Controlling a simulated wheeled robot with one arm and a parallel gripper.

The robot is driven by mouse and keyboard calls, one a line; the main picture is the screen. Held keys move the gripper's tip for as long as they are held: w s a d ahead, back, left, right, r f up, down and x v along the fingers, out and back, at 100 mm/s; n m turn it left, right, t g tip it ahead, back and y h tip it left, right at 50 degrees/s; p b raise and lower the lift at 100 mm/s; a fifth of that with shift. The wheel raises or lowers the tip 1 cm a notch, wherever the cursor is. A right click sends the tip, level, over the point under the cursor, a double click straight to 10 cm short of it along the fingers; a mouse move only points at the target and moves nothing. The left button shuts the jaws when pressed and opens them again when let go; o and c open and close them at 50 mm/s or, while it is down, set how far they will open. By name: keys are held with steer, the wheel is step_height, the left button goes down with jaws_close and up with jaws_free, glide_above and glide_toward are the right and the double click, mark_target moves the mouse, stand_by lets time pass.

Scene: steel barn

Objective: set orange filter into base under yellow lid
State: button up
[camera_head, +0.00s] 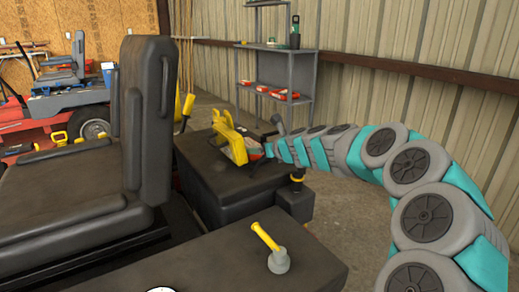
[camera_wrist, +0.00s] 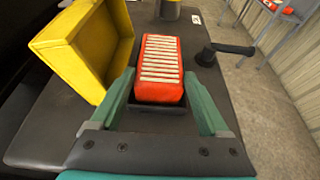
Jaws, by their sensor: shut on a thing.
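The orange filter (camera_wrist: 158,91), a block with pale pleats on top, is between the two fingers of my gripper (camera_wrist: 159,97) in the wrist view. My gripper is shut on its sides. The black base (camera_wrist: 131,103) shows around the filter's near end, and the filter is over or in it; how deep it sits cannot be told. The yellow lid (camera_wrist: 88,48) stands open to the left of the filter. In the head view the yellow lid (camera_head: 230,137) stands on the dark machine top, and my gripper (camera_head: 262,150) reaches it from the right. The filter is mostly hidden there.
A black crank handle (camera_wrist: 230,49) sticks out right of the filter. A black seat (camera_head: 145,120) stands left of the machine top. A yellow-handled lever (camera_head: 267,240) rises in front. A grey shelf (camera_head: 289,75) stands by the wall behind.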

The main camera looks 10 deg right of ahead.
steer(key=shift+f, duration=0.15)
steer(key=o, duration=1.3)
steer(key=shift+c, duration=0.2)
steer(key=shift+s+d+r, duration=0.1)
steer(key=shift+s+r, duration=0.05)
steer(key=shift+r, duration=0.1)
steer(key=v, duration=1.1)
steer(key=shift+s+r, duration=0.25)
steer(key=shift+s, duration=0.05)
